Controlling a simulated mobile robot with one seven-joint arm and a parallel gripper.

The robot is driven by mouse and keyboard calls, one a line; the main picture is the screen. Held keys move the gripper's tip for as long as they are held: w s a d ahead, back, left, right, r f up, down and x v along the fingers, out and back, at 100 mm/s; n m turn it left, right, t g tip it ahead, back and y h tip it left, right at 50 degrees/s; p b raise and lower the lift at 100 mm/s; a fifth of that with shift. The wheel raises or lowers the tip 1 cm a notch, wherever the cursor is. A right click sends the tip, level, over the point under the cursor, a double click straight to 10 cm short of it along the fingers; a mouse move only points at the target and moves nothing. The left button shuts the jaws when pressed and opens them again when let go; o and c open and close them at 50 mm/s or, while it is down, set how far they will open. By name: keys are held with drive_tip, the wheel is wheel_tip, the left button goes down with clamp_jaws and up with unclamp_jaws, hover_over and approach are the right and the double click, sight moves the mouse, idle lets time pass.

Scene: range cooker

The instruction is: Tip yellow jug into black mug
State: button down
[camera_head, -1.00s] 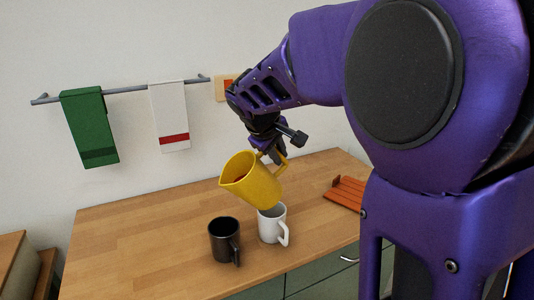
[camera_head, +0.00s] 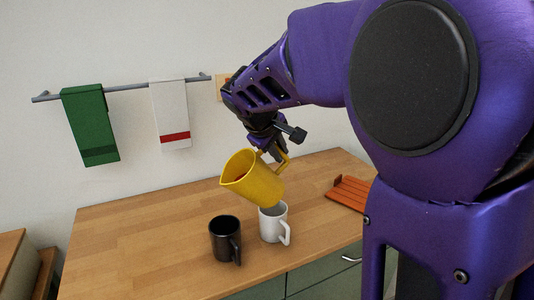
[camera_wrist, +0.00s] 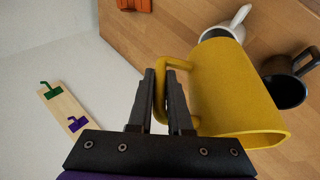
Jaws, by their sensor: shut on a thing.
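The yellow jug (camera_head: 254,180) is held in the air above the worktop, tilted with its spout to the left. Something reddish shows just inside its mouth. My gripper (camera_head: 272,151) is shut on the jug's handle; the wrist view shows the gripper's fingers (camera_wrist: 163,95) around the handle and the jug (camera_wrist: 237,95) to their right.
A white mug (camera_head: 271,226) stands right of the black mug, close under the jug's base. An orange-red slatted rack (camera_head: 349,193) lies at the right of the wooden worktop (camera_head: 130,237). The worktop's left side is clear. Towels hang on a wall rail (camera_head: 125,90).

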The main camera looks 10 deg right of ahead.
drive_tip(key=shift+a+r+h+b, duration=0.25)
drive_tip(key=shift+r+h+b, duration=0.15)
drive_tip(key=shift+b, duration=0.3)
drive_tip(key=shift+s+a+t+h+b, duration=0.1)
drive_tip(key=shift+t+h+b, duration=0.2)
drive_tip(key=shift+b, duration=0.15)
idle(0.7)
drive_tip(key=shift+s+a+r+h+b, duration=0.1)
drive_tip(key=shift+a+r+h+b, duration=0.2)
drive_tip(key=shift+b, duration=0.5)
drive_tip(key=shift+a+f+n+t+b, duration=0.15)
drive_tip(key=shift+n+t+b, duration=0.15)
drive_tip(key=shift+b, duration=0.2)
idle(0.8)
drive_tip(key=shift+s+a+r+h+b, duration=0.15)
drive_tip(key=shift+a+r+h+b, duration=0.2)
drive_tip(key=shift+h+b, duration=0.35)
drive_tip(key=shift+a+f+t, duration=0.1)
drive_tip(key=shift+a+t, duration=0.05)
drive_tip(key=shift+t, duration=0.15)
idle(0.8)
drive_tip(key=shift+s+a+n+h, duration=0.15)
drive_tip(key=shift+a+n+h, duration=0.15)
drive_tip(key=shift+a+h, duration=0.15)
drive_tip(key=shift+s+a+h, duration=0.1)
drive_tip(key=shift+a+h, duration=0.05)
drive_tip(key=shift+h, duration=0.1)
idle(1.4)
